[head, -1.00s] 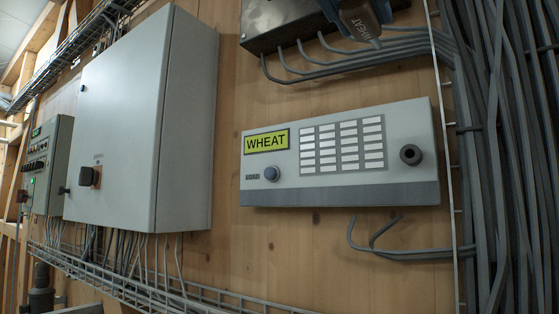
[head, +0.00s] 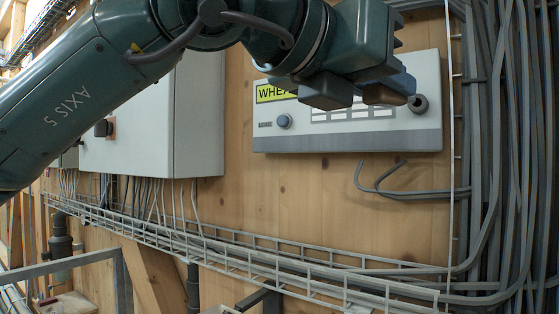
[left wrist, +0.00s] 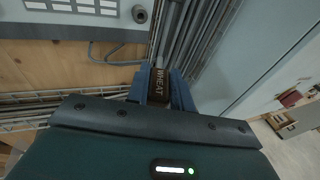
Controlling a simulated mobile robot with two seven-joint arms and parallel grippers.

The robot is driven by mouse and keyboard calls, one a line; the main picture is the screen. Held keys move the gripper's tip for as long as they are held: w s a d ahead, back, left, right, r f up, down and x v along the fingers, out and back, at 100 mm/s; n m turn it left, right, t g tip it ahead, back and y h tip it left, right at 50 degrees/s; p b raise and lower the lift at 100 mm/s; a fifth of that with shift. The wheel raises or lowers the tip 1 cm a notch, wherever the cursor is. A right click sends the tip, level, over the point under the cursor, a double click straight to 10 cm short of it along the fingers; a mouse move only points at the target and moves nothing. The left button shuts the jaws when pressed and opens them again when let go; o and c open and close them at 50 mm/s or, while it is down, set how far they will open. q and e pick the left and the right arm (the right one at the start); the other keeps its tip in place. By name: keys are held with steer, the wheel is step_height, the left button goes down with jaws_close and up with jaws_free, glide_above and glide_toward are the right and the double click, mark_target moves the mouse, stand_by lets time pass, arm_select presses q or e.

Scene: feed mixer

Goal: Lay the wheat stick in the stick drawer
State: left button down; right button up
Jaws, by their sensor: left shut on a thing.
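The wheat stick (left wrist: 160,84) is a small dark brown block lettered WHEAT, seen in the left wrist view. My left gripper (head: 360,95) is shut on it, with a blue finger on each side. I cannot identify the stick drawer in either view. My right gripper is not in view.
The grey panel (head: 347,143) with a WHEAT display and white labels is on the wooden wall, partly behind my gripper. A grey cabinet (head: 199,130) stands to its left. A wire cable tray (head: 240,258) runs below, and thick cables (head: 500,150) hang at right.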

arm_select(q)
steer(key=w+a+f+m+g, duration=0.1)
steer(key=w+a+f, duration=0.25)
steer(key=f, duration=0.55)
steer(key=w+a+f+g+h, duration=0.1)
steer(key=w+a+f, duration=0.25)
steer(key=f, duration=0.55)
steer(key=w+a+f+m, duration=0.15)
steer(key=a+f, duration=0.25)
steer(key=f, duration=0.5)
steer(key=s+a+f+n+t+y, duration=0.3)
steer(key=a+f, duration=0.6)
steer(key=f, duration=0.3)
steer(key=s+a+f+n+t+y+p, duration=0.1)
steer(key=s+a+f+n+t+y, duration=0.2)
steer(key=a+f, duration=0.6)
step_height(320, 180, down, 4)
steer(key=shift+s+a+f+n+t, duration=0.3)
steer(key=shift+s+n, duration=0.35)
steer(key=shift+s, duration=0.55)
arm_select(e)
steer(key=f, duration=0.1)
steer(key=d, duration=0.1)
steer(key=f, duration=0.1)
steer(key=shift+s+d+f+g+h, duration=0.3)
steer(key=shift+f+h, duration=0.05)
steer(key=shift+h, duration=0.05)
